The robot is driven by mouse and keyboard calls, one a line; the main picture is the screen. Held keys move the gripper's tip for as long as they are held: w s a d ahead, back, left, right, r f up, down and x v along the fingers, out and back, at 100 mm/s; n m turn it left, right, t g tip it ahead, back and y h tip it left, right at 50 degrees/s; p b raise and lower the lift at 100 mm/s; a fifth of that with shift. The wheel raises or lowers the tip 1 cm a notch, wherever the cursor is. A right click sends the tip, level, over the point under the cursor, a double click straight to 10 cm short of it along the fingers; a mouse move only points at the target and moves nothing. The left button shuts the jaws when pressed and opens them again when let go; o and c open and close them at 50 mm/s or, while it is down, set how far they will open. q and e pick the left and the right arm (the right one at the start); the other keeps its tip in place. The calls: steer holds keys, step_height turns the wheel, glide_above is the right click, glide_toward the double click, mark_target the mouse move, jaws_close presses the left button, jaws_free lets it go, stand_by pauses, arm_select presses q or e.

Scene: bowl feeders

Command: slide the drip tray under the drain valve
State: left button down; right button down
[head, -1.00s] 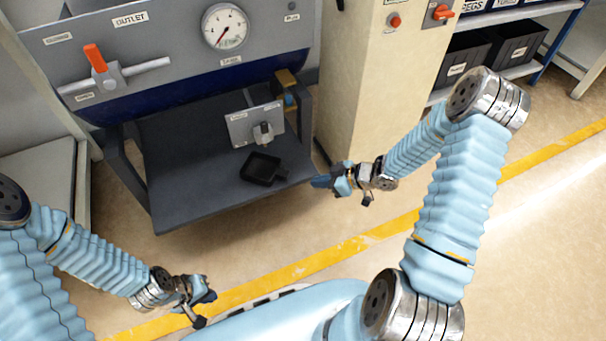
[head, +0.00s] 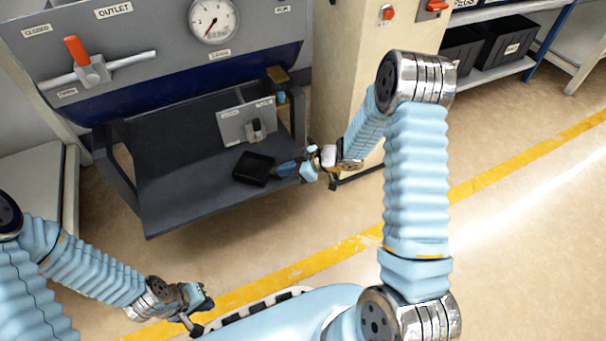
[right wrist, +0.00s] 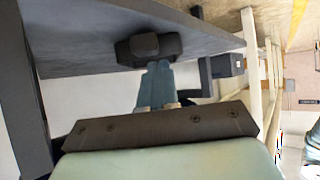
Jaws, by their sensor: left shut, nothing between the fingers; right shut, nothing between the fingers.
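The drip tray (head: 254,168) is a small black square pan. It lies on the grey lower shelf, in front of and apart from the drain valve (head: 256,130), a small grey handle on an upright labelled plate. My right gripper (head: 281,170) is shut and empty at the tray's right edge; whether it touches is unclear in the head view. In the right wrist view, its blue fingers (right wrist: 158,72) reach to a dark blocky shape, apparently the tray (right wrist: 148,46). My left gripper (head: 207,303) is shut and empty, low over the floor, well away from the shelf.
The grey shelf (head: 180,205) has clear surface left of the tray. Its upright post (head: 120,165) stands at the left. A cream cabinet (head: 340,60) stands right of the shelf.

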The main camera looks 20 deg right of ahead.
mark_target(276, 175)
steer(key=w+a, duration=0.1)
steer(key=w+a+f+b, duration=0.1)
steer(key=shift+w+a, duration=0.1)
steer(key=shift+a, duration=0.3)
steer(key=shift+f, duration=0.3)
steer(key=shift+f, duration=0.1)
steer(key=shift+d, duration=0.1)
steer(key=shift+s+d+p, duration=0.5)
steer(key=shift+s+d, duration=0.1)
steer(key=shift+s+d+f, duration=0.1)
steer(key=shift+f, duration=0.05)
